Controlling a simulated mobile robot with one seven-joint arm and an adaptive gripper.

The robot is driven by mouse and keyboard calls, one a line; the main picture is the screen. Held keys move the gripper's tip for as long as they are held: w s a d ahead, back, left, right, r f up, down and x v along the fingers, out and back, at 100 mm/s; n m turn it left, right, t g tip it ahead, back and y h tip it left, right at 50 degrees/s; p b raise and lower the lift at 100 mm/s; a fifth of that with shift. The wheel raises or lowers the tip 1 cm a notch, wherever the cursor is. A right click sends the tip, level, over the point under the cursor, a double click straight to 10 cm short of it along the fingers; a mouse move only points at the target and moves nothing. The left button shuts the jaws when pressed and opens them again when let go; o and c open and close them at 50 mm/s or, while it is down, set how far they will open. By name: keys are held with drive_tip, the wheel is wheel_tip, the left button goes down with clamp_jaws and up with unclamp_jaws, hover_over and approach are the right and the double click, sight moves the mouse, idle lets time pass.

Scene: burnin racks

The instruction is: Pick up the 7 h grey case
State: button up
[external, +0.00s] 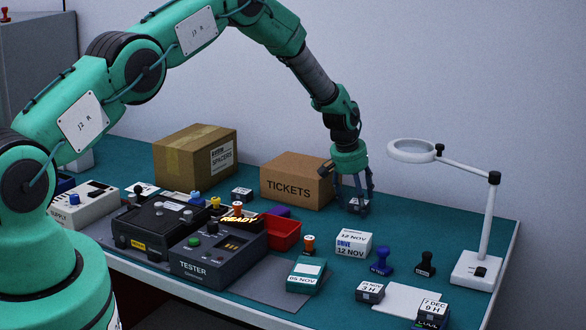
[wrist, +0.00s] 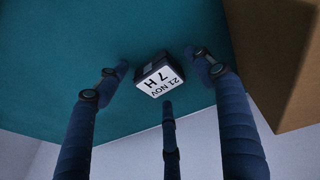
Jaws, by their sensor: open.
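The 7 h grey case (wrist: 158,76) lies on the green mat, its white top label reading "21 NOV 7 H" in the wrist view. My gripper (wrist: 165,85) is open, its three dark fingers spread around the case with visible gaps. In the external view my gripper (external: 355,203) points down at the back of the table, right of the tickets box. The case (external: 357,206) shows there only partly, low between the fingers, which hide much of it.
The tickets box (external: 297,181) stands close to the left of my gripper. A magnifier lamp (external: 487,225) stands to the right. A white drive box (external: 353,244), blue stamp (external: 381,262), "3 H" case (external: 370,292) and "9 H" case (external: 432,313) lie nearer the front.

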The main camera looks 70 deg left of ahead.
sight(357, 202)
drive_tip(key=c, duration=1.3)
drive_tip(key=shift+r, duration=0.2)
drive_tip(key=shift+r, duration=0.85)
drive_tip(key=shift+v, duration=0.8)
drive_tip(key=s+d, duration=0.2)
drive_tip(key=s, duration=0.2)
drive_tip(key=s+d+r+b, duration=0.1)
drive_tip(key=s+d, duration=0.2)
drive_tip(key=s, duration=0.1)
drive_tip(key=s+d, duration=0.3)
drive_tip(key=s, duration=0.2)
drive_tip(key=shift+s+d+r, duration=0.1)
drive_tip(key=shift+r, duration=0.15)
